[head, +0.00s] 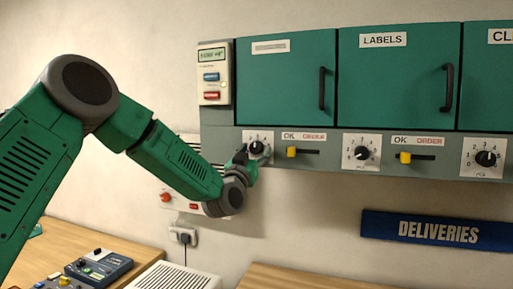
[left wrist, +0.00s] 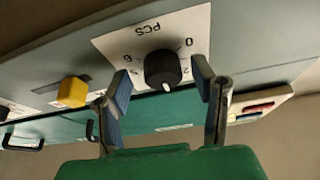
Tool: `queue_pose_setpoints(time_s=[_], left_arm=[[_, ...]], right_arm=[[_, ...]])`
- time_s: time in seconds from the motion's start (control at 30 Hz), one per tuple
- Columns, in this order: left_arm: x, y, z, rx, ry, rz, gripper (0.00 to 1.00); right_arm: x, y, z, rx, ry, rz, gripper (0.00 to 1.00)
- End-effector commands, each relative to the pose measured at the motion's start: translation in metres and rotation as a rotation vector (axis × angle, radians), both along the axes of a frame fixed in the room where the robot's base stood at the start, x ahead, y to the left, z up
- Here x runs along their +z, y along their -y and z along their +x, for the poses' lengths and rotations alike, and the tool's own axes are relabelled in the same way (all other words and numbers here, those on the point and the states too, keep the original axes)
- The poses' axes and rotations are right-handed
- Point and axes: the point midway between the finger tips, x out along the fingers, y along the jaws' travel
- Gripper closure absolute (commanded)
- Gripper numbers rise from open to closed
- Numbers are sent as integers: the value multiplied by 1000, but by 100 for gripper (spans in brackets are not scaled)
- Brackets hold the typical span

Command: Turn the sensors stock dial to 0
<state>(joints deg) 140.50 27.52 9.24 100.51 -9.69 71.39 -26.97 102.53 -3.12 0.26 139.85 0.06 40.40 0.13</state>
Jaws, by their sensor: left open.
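The dial (head: 256,147) nearest my left gripper is a black knob on a white plate under the leftmost cabinet door, whose label (head: 270,47) is too small to read. In the left wrist view the knob (left wrist: 162,68) sits on a plate marked PCS, seen roughly upside down. Its white pointer mark faces the bottom of that picture, away from the 0 at upper right. My left gripper (head: 243,157) is open at the dial; in the left wrist view its fingers (left wrist: 163,85) stand on either side of the knob, with gaps showing. My right gripper is not in view.
A yellow slider (head: 291,152) is right of this dial, beside OK/ORDER lettering. More dials (head: 362,153) (head: 486,158) and another yellow slider (head: 405,157) continue along the strip. A panel with blue and red buttons (head: 213,75) is at upper left. A DELIVERIES sign (head: 437,231) hangs below.

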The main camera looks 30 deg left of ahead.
Motion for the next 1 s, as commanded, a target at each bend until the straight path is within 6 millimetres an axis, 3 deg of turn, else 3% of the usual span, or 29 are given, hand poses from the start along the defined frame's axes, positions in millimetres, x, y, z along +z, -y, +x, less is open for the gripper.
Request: queue_pose_setpoints(time_s=[0.33,0.5,0.77,1.0], left_arm=[[1,0,4,-1,0,1,47],[2,1,4,0,-1,2,96],[2,0,3,-2,4,-8,96],[1,1,3,-2,27,-92,96]], right_arm=[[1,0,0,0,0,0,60],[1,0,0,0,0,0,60],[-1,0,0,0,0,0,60],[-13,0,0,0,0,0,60]])
